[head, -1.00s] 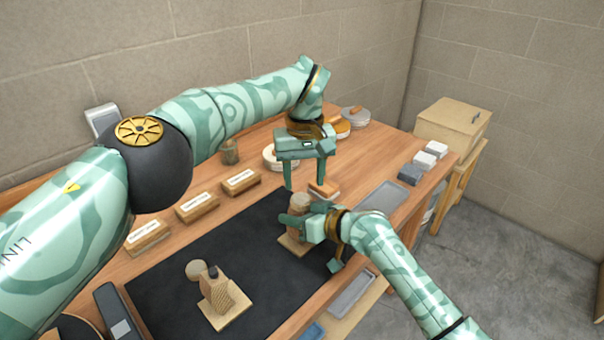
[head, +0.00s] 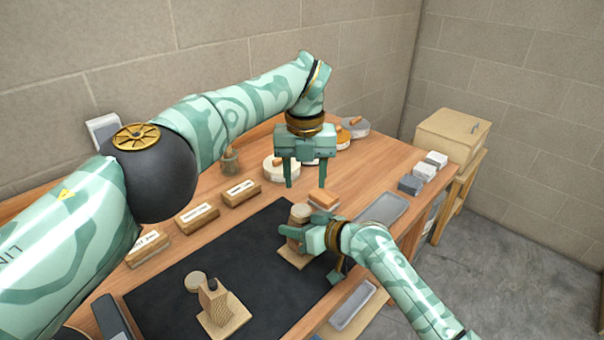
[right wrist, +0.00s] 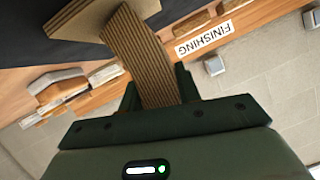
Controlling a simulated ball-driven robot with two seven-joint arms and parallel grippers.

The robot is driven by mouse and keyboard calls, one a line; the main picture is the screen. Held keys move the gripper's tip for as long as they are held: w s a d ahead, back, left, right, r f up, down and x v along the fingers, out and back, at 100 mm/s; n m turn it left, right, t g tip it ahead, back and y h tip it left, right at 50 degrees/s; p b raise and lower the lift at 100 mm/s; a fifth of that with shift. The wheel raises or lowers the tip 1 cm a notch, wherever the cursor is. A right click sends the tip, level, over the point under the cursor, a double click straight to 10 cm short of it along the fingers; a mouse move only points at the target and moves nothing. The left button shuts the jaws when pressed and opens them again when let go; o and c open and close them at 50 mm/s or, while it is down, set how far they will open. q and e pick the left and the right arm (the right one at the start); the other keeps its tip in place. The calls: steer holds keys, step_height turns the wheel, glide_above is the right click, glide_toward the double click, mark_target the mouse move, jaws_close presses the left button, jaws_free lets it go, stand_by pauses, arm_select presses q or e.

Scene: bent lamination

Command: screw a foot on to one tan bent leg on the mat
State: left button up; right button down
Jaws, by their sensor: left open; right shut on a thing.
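A tan bent leg (right wrist: 148,60) with striped layers stands on a pale base board (right wrist: 85,20) in the right wrist view. My right gripper (head: 292,238) is shut on it at the far right part of the dark mat (head: 262,250); its fingers hide part of the leg in the head view. A round tan foot (head: 300,213) shows just behind that gripper; I cannot tell whether it touches the leg. My left gripper (head: 305,180) is open and empty above the table behind it. A second bent leg (head: 212,297) stands on its own board at the near left, beside another round tan piece (head: 195,281).
Labelled wooden blocks (head: 198,217) line the mat's back edge. Round tins (head: 281,167) stand behind my left gripper. A grey tray (head: 381,209) and several small blocks (head: 423,172) lie to the right. The mat's middle is clear.

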mark_target(301, 210)
arm_select(q)
steer(key=n, duration=0.6)
steer(key=shift+a, duration=0.1)
arm_select(e)
steer(key=shift+s+f, duration=0.15)
steer(key=shift+f, duration=0.25)
arm_select(q)
steer(key=n, duration=0.3)
steer(key=shift+a+n, duration=0.1)
steer(key=shift+n, duration=0.3)
steer(key=n, duration=0.4)
steer(key=shift+n, duration=0.3)
steer(key=n, duration=0.3)
steer(key=shift+a+n, duration=0.1)
steer(key=shift+n, duration=0.3)
steer(key=shift+s+f, duration=0.1)
steer(key=shift+f, duration=3.9)
